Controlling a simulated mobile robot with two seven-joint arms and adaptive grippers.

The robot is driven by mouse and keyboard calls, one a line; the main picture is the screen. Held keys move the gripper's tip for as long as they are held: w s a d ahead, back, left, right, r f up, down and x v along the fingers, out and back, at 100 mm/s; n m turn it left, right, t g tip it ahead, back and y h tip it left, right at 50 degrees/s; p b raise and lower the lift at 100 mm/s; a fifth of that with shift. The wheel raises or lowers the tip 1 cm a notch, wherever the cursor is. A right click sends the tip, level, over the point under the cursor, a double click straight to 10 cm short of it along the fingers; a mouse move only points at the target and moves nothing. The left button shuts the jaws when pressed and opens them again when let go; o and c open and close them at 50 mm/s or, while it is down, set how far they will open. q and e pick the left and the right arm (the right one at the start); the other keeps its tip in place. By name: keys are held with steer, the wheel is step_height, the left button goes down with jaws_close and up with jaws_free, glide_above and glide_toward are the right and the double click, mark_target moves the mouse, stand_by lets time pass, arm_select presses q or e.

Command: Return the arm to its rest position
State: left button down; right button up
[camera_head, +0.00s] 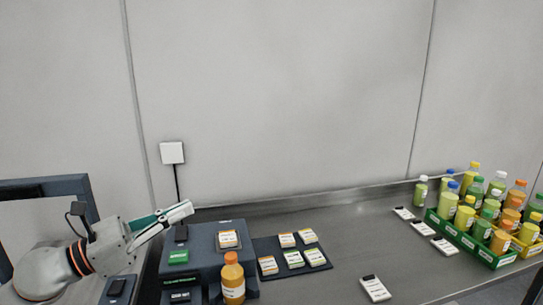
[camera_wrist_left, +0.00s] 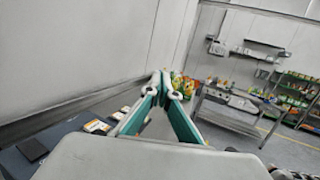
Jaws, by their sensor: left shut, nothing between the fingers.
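My left gripper (camera_head: 186,211) comes in from the left in the head view, above the back left of the dark blue piston filler block (camera_head: 206,239). Its fingers are shut with nothing between them. In the left wrist view the fingertips (camera_wrist_left: 161,82) meet, pointing along the wall. An orange bottle (camera_head: 233,278) stands upright at the front of the block, apart from my gripper. My right gripper is not in view.
A dark mat (camera_head: 288,270) with several labelled cards lies right of the block. White devices (camera_head: 375,288) lie on the grey table (camera_head: 335,250). A green crate (camera_head: 470,245) of bottles stands at the right. A dark frame (camera_head: 45,188) stands at the left.

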arm_select(q)
steer(key=s+a+f+n+t+y, duration=0.1)
steer(key=a+f+n+t+y, duration=0.1)
steer(key=a+f+n+y, duration=0.6)
steer(key=s+a+f+n+t+y, duration=0.15)
steer(key=n+y, duration=0.35)
steer(key=n, duration=0.8)
steer(key=s+a+f+n+t+y, duration=0.1)
steer(key=a+f+n+t+y, duration=0.2)
steer(key=a+f+n+y, duration=0.5)
steer(key=s+f+n+g, duration=1)
steer(key=s+f+g, duration=0.1)
steer(key=s+f, duration=0.75)
steer(key=d+f+n+t+h+b, duration=0.1)
steer(key=d+f+h+b, duration=0.2)
steer(key=d+f, duration=0.5)
steer(key=d+f+n+t+h+b, duration=0.2)
steer(key=d+f+h+b, duration=0.2)
steer(key=f, duration=1.1)
steer(key=d+b, duration=0.2)
steer(key=d, duration=0.2)
steer(key=shift+f, duration=0.2)
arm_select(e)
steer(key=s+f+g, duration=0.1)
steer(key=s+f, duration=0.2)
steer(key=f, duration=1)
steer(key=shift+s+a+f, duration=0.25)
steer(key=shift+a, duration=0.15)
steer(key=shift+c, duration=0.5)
